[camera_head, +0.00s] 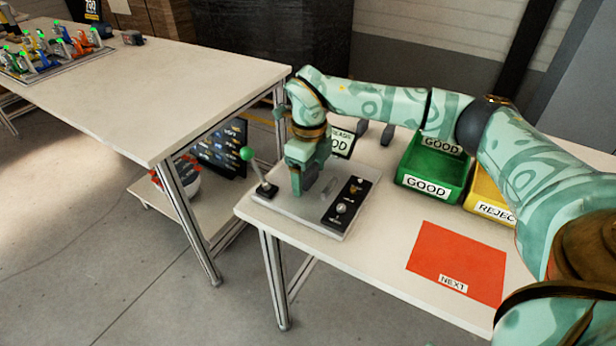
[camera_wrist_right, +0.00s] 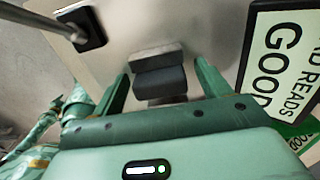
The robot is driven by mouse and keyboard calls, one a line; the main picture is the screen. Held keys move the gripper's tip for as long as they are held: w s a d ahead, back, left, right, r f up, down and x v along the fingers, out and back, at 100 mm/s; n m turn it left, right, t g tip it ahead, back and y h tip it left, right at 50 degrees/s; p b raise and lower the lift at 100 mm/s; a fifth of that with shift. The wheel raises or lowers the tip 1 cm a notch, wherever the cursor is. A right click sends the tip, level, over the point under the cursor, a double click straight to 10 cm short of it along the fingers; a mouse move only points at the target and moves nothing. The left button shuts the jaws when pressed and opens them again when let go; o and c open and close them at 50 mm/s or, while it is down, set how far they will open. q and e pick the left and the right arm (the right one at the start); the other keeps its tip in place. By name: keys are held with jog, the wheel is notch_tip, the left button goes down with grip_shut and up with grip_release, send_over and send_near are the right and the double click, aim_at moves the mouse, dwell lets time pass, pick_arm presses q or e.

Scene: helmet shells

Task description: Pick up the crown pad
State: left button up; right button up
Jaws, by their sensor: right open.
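My right gripper (camera_head: 298,190) is open and points down over the grey fixture plate (camera_head: 300,208) on the white table. In the right wrist view, a small block with a light grey top and a dark grey body (camera_wrist_right: 160,78) lies between the spread fingers (camera_wrist_right: 163,80), with gaps on both sides. It may be the crown pad, but I cannot tell for sure. In the head view the gripper hides most of that spot.
A lever with a green knob (camera_head: 247,154) stands left of the gripper, and a black control panel (camera_head: 347,203) right of it. A sign (camera_wrist_right: 284,55) stands close behind. A green GOOD bin (camera_head: 427,186), a yellow REJECT bin (camera_head: 490,210) and a red NEXT mat (camera_head: 458,262) lie further right.

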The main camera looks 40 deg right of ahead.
jog(key=c, duration=1)
jog(key=shift+r, duration=0.1)
jog(key=shift+c, duration=0.2)
